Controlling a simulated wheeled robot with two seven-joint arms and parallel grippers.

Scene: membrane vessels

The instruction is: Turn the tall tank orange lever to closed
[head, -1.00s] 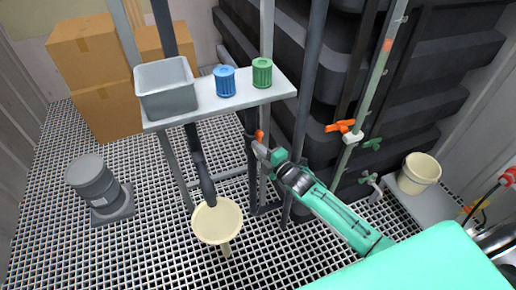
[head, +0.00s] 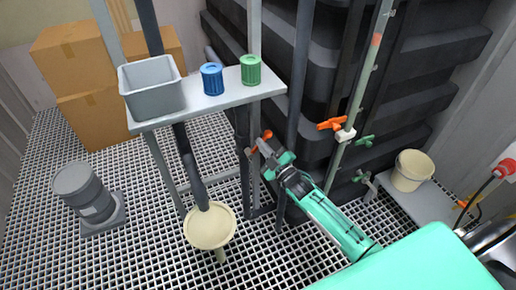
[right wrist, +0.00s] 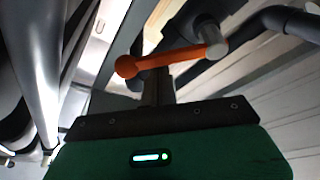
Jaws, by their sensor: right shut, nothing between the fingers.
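An orange lever (head: 265,141) is on the pipework below the shelf, beside an upright grey pipe. In the right wrist view it is a long orange bar (right wrist: 172,57) with a round ball end, lying across the picture from a grey metal stub. My right gripper (head: 268,150) is at this lever, its fingers shut and empty. In the right wrist view the dark shut fingers (right wrist: 158,86) stand right at the bar, partly behind it; I cannot tell whether they touch. Another orange lever (head: 331,124) is on the pale green upright pipe in front of the dark tank (head: 390,75). My left gripper is not in view.
A shelf (head: 205,106) bears a grey bin (head: 152,92), a blue can (head: 212,80) and a green can (head: 250,70). Upright pipes stand close around my right gripper. A cream funnel (head: 210,228) is lower left. A bucket (head: 411,170) stands right.

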